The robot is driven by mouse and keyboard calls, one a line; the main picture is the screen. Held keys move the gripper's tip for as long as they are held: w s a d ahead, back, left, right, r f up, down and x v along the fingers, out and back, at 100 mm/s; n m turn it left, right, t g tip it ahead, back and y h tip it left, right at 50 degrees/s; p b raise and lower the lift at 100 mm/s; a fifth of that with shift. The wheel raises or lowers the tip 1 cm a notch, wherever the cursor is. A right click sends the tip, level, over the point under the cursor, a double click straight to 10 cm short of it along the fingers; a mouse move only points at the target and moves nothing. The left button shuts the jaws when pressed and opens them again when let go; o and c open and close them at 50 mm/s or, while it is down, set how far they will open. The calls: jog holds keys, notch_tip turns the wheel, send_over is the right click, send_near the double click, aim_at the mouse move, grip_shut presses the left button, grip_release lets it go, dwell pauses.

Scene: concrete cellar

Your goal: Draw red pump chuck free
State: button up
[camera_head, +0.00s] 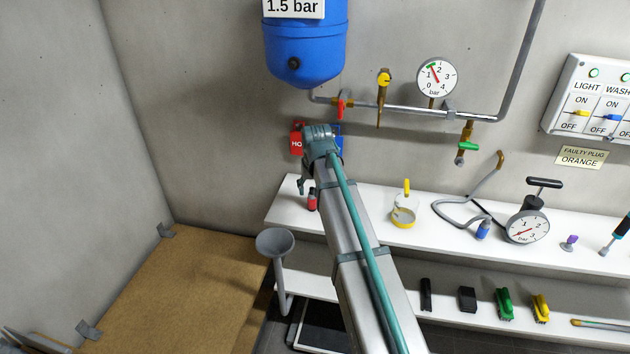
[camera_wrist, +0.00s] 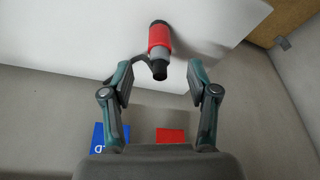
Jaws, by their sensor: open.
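The red pump chuck (camera_head: 312,200) stands near the left end of the upper white shelf, partly beside my arm in the head view. In the wrist view the red chuck (camera_wrist: 160,38) has a red body, a grey collar and a dark end that points towards my gripper. A dark curved piece reaches from its side towards the left finger. My gripper (camera_wrist: 160,84) is open, its fingers on either side of the chuck's line. The chuck's dark end lies near the fingertips, with clear gaps to both. In the head view my arm hides most of the gripper.
A grey funnel (camera_head: 275,242) stands close to the left shelf end. Red and blue signs, pipes and a blue tank (camera_head: 305,45) are on the wall.

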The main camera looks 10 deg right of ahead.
aim_at(312, 195)
jog(key=p+x, duration=0.1)
jog(key=x, duration=0.6)
jog(key=shift+f+p, duration=0.1)
jog(key=shift+p, duration=0.25)
grip_shut()
